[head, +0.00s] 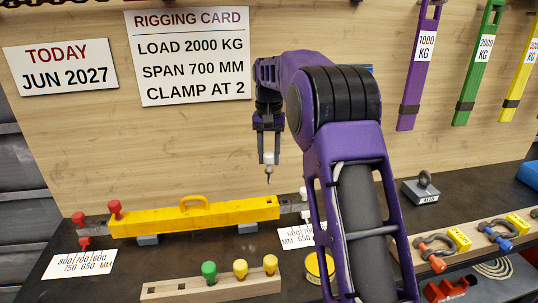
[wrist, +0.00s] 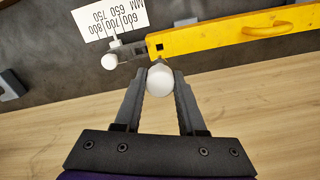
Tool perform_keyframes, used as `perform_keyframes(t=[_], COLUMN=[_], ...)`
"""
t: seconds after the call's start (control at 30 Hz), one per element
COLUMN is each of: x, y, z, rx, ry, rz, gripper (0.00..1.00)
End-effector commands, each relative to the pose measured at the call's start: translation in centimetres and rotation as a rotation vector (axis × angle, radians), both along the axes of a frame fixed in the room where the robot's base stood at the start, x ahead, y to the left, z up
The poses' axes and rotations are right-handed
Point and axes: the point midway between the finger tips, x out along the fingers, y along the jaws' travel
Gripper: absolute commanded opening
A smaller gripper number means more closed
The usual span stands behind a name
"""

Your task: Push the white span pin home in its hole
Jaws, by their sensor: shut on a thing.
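My gripper (head: 268,158) is shut on the white span pin (head: 269,160). It holds the pin upright, its thin dark tip pointing down, above the right end of the yellow beam (head: 230,212) and apart from it. In the wrist view the pin's round white head (wrist: 160,80) sits between the two fingers. A dark square hole (wrist: 158,47) in the beam's end shows just beyond the pin.
A red pin (head: 115,208) stands at the beam's left end. A wooden block (head: 160,291) with green and yellow pins lies in front. A label card (head: 297,237) lies by the right end. The wooden back board (head: 180,150) rises close behind. Shackles and a grey weight (head: 422,192) are at right.

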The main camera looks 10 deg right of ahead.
Motion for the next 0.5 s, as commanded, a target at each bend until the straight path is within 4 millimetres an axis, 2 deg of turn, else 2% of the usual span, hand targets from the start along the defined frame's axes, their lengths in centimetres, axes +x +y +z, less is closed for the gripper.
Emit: perform_keyframes(t=[0.5], x=[0.0], y=[0.0], z=[-4.5], rx=[0.000], ry=[0.000], rz=[0.000], gripper=[0.00])
